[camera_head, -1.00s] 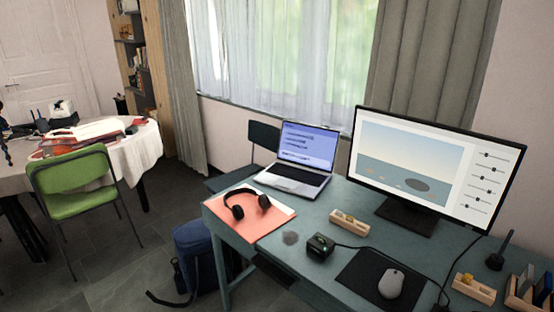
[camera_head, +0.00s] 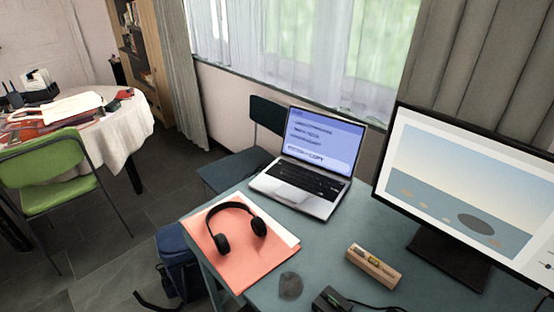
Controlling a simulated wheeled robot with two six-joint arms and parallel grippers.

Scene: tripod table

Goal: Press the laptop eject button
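An open silver laptop (camera_head: 308,165) stands at the back left of the teal desk (camera_head: 225,192). Neither of my grippers shows in the head view.
Black headphones (camera_head: 221,242) lie on a coral folder (camera_head: 227,266) in front of the laptop. A large monitor (camera_head: 470,190) stands to the right. A wooden holder (camera_head: 373,266), a grey round patch (camera_head: 290,286) and a black box (camera_head: 330,301) are nearer. A chair (camera_head: 266,115) stands behind the desk.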

